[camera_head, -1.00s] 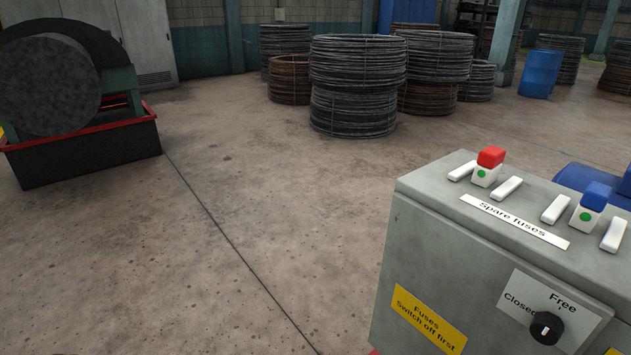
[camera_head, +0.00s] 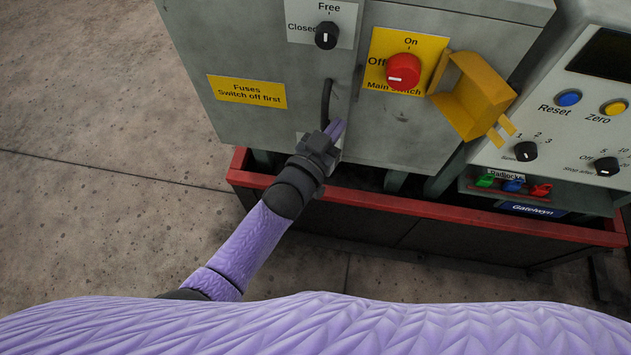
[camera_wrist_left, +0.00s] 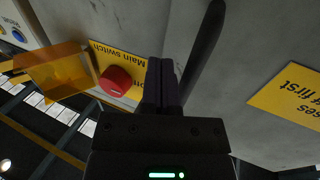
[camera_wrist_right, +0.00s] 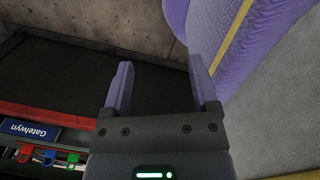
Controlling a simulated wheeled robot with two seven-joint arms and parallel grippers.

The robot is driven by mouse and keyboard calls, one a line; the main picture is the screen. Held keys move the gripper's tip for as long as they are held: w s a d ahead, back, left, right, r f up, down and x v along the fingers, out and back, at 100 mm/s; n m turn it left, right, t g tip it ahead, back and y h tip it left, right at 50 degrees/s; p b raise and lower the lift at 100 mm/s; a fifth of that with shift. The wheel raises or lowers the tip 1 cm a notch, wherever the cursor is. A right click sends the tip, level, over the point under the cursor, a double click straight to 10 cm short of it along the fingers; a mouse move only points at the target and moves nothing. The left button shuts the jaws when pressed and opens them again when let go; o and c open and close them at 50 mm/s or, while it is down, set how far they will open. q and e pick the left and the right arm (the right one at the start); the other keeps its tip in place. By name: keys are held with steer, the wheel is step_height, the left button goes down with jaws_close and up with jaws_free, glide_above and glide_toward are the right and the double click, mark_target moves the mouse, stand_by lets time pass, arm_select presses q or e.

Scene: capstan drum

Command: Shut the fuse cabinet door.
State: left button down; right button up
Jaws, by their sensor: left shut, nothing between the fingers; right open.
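The fuse cabinet door (camera_head: 245,120) is the grey panel with a yellow "Fuses Switch off first" label, at the upper left of the head view. It looks flush or nearly so; I cannot tell if it is fully closed. Its dark bar handle (camera_head: 326,98) stands upright near its right edge and also shows in the left wrist view (camera_wrist_left: 204,45). A black knob (camera_head: 326,35) sits above, on a Free/Closed plate. My left gripper (camera_head: 337,128) is shut and empty at the handle's lower end; contact is unclear. My right gripper (camera_wrist_right: 160,75) is open and empty, low down.
Right of the door are the red main switch (camera_head: 403,71) and an orange cover (camera_head: 472,97) sticking out. A control panel (camera_head: 560,125) stands further right. A red-rimmed base tray (camera_head: 420,213) runs below. The concrete floor at the left is clear.

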arm_select(q)
steer(key=s+a+p, duration=0.2)
steer(key=s+p, duration=0.1)
steer(key=s, duration=0.8)
steer(key=s+a+f+n+g+y, duration=0.1)
steer(key=s+a+f+g+y, duration=0.2)
steer(key=f, duration=0.5)
steer(key=s+a+f+n+g+y, duration=0.1)
steer(key=s+a+f+g+y, duration=0.15)
steer(key=s+a+f, duration=0.45)
steer(key=s+a+f+g+y, duration=0.1)
steer(key=s+a+f+g, duration=0.2)
steer(key=s, duration=0.4)
steer(key=s+a+f+n+g+y, duration=0.1)
steer(key=s+a+f+g, duration=0.2)
steer(key=s+f, duration=0.2)
steer(key=s+a+f+g+y, duration=0.2)
steer(key=s+a+f+g, duration=0.1)
steer(key=s, duration=0.6)
steer(key=shift+a+f+n+g, duration=0.3)
steer(key=shift+f+g, duration=0.05)
steer(key=shift+f, duration=0.1)
arm_select(e)
steer(key=r, duration=0.1)
steer(key=a+r, duration=0.1)
steer(key=w+r, duration=0.1)
steer(key=shift+a, duration=0.3)
